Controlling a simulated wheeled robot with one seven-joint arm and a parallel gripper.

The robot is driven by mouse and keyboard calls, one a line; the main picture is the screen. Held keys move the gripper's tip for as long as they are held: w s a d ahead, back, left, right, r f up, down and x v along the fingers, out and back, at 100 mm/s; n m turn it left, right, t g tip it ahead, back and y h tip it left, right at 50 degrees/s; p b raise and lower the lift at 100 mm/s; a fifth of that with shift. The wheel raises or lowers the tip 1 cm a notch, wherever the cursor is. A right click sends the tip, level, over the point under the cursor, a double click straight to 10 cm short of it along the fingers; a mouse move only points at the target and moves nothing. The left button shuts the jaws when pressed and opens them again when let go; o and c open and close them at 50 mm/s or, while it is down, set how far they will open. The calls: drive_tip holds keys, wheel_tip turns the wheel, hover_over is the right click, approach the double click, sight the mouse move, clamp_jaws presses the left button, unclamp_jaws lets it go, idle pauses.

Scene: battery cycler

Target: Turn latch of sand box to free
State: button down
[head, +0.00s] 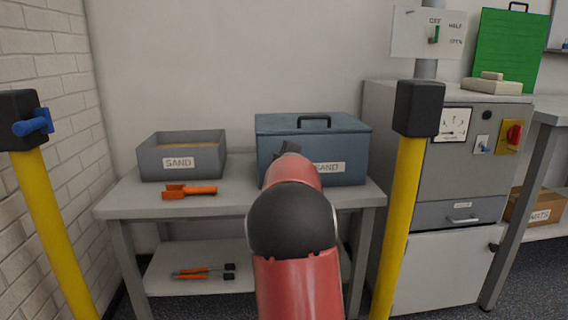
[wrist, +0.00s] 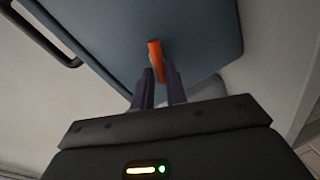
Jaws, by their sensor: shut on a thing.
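The lidded blue-grey sand box (head: 345,148) stands on the right part of the grey table, with a white SAND label on its front and a black handle on its lid. In the wrist view the box's blue face (wrist: 205,35) fills the upper middle. A small orange latch (wrist: 155,50) shows against that face. My gripper (wrist: 159,75) is shut on the latch, its two dark fingers on either side of it. In the head view my red arm hides the latch and most of the box's front left.
An open grey sand tray (head: 150,164) and an orange scoop (head: 189,190) are on the table (head: 130,207) at left. Yellow posts (head: 52,225) (head: 402,215) stand at both sides. A grey cabinet (head: 440,260) stands at right. Orange-handled tools (head: 203,270) lie on the lower shelf.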

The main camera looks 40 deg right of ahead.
drive_tip(key=shift+w+a+f+n+g+h+b, duration=0.15)
drive_tip(key=shift+f+n+b, duration=0.15)
drive_tip(key=shift+n+b, duration=0.3)
drive_tip(key=shift+s+a+f+n+g+h+b, duration=0.15)
drive_tip(key=shift+f+n+b, duration=0.2)
drive_tip(key=shift+n, duration=0.45)
drive_tip(key=shift+w+d, duration=0.1)
drive_tip(key=shift+d, duration=0.05)
drive_tip(key=c, duration=1.5)
unclamp_jaws()
drive_tip(key=shift+r, duration=0.15)
drive_tip(key=shift+r, duration=0.15)
drive_tip(key=b+v, duration=0.2)
drive_tip(key=v, duration=0.5)
drive_tip(key=shift+s+a, duration=0.25)
drive_tip(key=shift+s, duration=0.1)
